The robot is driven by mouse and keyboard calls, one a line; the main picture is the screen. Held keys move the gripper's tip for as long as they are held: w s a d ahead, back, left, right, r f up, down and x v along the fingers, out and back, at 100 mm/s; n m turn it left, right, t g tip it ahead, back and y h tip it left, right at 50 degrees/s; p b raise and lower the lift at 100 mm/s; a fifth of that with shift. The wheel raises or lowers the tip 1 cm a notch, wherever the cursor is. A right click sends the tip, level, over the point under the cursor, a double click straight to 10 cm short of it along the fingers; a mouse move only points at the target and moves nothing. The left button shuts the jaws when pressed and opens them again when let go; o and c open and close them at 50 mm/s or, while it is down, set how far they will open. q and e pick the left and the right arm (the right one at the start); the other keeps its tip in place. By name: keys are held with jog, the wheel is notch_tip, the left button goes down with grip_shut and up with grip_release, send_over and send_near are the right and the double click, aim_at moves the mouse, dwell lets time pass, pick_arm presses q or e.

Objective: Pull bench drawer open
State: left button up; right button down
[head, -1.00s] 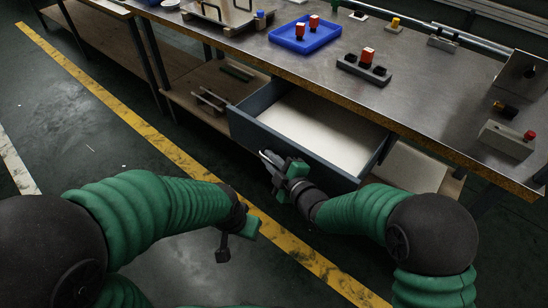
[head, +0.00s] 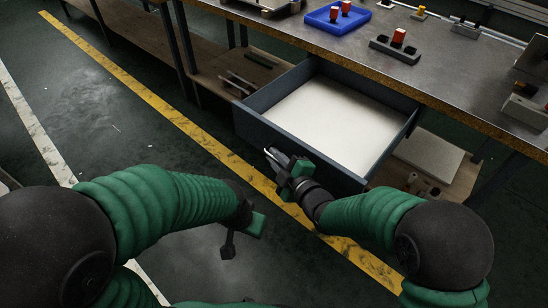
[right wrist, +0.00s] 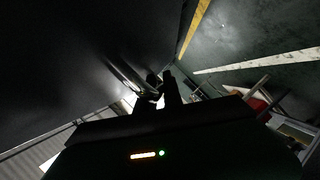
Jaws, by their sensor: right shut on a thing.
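The bench drawer (head: 262,132) is dark blue-grey with a pale, empty bottom. In the head view it stands well out from under the bench (head: 440,107). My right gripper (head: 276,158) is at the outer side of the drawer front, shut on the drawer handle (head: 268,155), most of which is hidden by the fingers. In the right wrist view the dark fingers (right wrist: 160,90) close at a light metal bar of the handle (right wrist: 125,75), beside the dark drawer front. My left gripper (head: 230,246) hangs over the floor, away from the drawer; its jaw opening is unclear.
On the bench top are a blue tray (head: 323,20) with red-topped pieces and a dark block (head: 385,48) with a red-topped piece. A lower wooden shelf (head: 215,72) lies left of the drawer. The floor with the yellow stripe (head: 180,122) is clear.

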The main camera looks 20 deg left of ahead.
jog(key=shift+d+f, duration=0.2)
jog(key=shift+f, duration=0.1)
jog(key=c, duration=1.8)
grip_release()
jog(key=shift+o, duration=0.2)
jog(key=shift+d+r, duration=0.15)
jog(key=shift+r, duration=0.1)
jog(key=p+v, duration=0.7)
jog(key=v, duration=0.9)
jog(key=shift+s+p, duration=0.3)
jog(key=shift+p, duration=0.05)
jog(key=shift+d, duration=0.1)
